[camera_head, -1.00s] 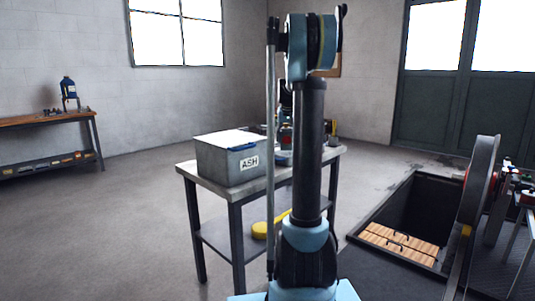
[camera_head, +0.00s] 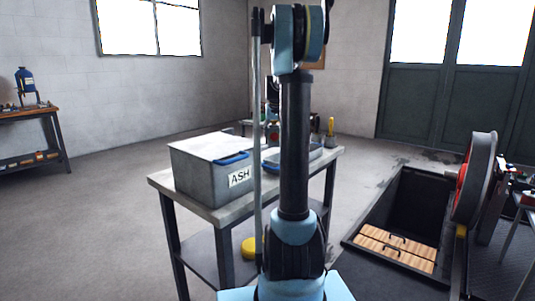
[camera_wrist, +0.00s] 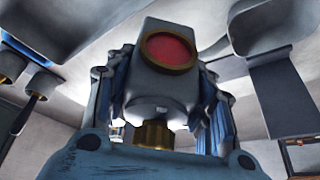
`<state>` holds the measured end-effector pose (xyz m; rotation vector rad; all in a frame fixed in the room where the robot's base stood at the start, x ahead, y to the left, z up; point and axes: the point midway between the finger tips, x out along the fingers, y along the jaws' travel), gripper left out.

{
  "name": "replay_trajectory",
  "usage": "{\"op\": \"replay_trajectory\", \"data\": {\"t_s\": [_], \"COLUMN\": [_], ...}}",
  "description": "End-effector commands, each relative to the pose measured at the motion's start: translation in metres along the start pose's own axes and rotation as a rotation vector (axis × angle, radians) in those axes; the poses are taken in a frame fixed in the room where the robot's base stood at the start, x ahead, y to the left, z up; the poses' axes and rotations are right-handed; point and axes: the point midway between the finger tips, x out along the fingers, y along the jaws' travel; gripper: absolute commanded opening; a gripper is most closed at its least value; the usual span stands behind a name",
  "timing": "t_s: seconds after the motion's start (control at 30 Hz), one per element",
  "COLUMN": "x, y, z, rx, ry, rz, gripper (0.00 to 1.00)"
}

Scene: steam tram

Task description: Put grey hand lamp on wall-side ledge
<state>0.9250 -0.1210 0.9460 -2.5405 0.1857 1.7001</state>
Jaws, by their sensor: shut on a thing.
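In the wrist view my gripper (camera_wrist: 160,100) is shut on the grey hand lamp (camera_wrist: 158,88), with a finger on each side of its body. The lamp is a boxy grey block with a round red lens in a brass-coloured ring and a brass fitting at its lower end. In the head view my arm's upright link hides most of the gripper, and I cannot make out the lamp clearly there. I cannot identify the wall-side ledge with certainty in either view.
A grey work table (camera_head: 157,181) stands left of my arm, with a grey ASH box (camera_head: 198,183) and a tray (camera_head: 318,156) on top. An open floor pit (camera_head: 415,208) lies to the right, near a large wheel (camera_head: 481,175). A workbench (camera_head: 30,114) is far left. Floor at left is clear.

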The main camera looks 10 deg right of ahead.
Motion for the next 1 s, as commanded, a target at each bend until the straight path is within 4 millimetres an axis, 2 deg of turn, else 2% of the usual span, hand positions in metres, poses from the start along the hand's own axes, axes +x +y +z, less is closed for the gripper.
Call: {"op": "replay_trajectory", "data": {"t_s": [0.03,0.2,0.37,0.67,1.0], "x": [0.008,0.025,0.033,0.064,0.068], "y": [-0.007,-0.017,-0.02,-0.022,-0.021], "z": [0.003,0.011,0.014,0.027,0.029], "rx": [-0.008,-0.017,-0.02,-0.022,-0.021], "ry": [0.0,0.0,0.0,0.001,0.001], "rz": [-0.004,-0.007,-0.009,-0.009,-0.009], "gripper": [0.08,0.08,0.08,0.08,0.08]}}
